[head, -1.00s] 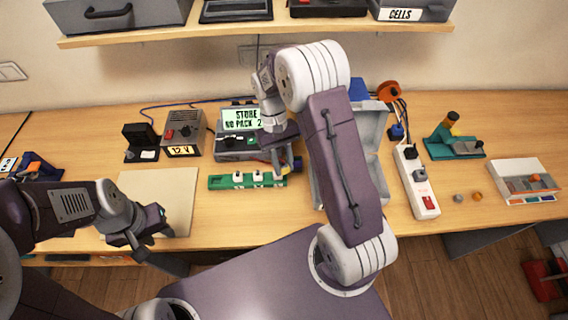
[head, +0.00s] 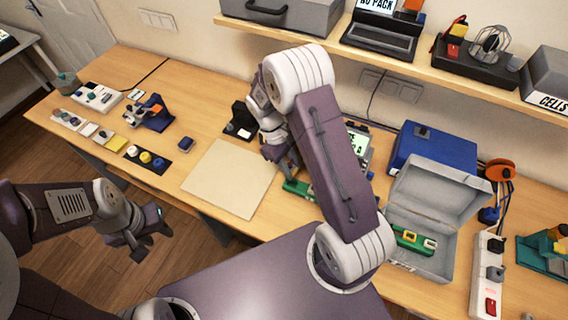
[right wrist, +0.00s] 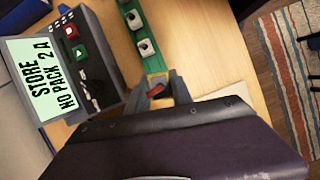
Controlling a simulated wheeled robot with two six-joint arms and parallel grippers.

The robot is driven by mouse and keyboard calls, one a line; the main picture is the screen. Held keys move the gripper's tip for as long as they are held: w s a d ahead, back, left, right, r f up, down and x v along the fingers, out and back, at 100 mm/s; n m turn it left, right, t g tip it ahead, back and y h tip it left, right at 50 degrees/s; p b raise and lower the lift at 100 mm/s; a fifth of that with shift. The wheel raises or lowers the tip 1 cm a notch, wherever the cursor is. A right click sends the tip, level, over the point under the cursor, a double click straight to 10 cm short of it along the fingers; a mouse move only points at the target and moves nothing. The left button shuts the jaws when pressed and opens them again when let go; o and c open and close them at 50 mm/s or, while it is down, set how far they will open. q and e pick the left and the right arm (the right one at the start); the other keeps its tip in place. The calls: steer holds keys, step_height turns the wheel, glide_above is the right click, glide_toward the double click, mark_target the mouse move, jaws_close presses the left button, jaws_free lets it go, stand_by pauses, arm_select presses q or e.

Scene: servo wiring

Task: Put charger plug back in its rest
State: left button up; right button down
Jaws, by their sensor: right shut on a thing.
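My right gripper (right wrist: 166,92) is shut on a small red piece (right wrist: 156,90), which I take to be the charger plug. Most of it is hidden by the fingers and wrist. In the head view my right gripper (head: 283,160) is low over the table, by the near left end of a green strip. The charger (right wrist: 85,60), with a screen reading STORE NO PACK 2 A, is left of the gripper in the right wrist view; in the head view it (head: 358,142) is partly behind my right arm. I cannot single out the plug's rest. My left gripper (head: 148,240) is open and empty, off the table's front edge.
The green strip (right wrist: 155,64) with grey blocks lies just beyond my right gripper. A beige mat (head: 229,178) is clear. A black stand (head: 240,121) is behind it. An open grey case (head: 440,200) and a power strip (head: 487,270) are at right.

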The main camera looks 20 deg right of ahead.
mark_target(292, 186)
steer(key=shift+s+d+r+n+h+p, duration=0.15)
steer(key=shift+d+n+p, duration=0.1)
steer(key=shift+n, duration=0.25)
steer(key=shift+d+r+n+h+p, duration=0.15)
steer(key=shift+d+n+p, duration=0.1)
steer(key=shift+n, duration=0.25)
steer(key=shift+f, duration=0.15)
arm_select(q)
steer(key=shift+r, duration=0.9)
arm_select(e)
steer(key=shift+w+f, duration=0.1)
steer(key=shift+w, duration=0.1)
arm_select(q)
steer(key=shift+r, duration=0.1)
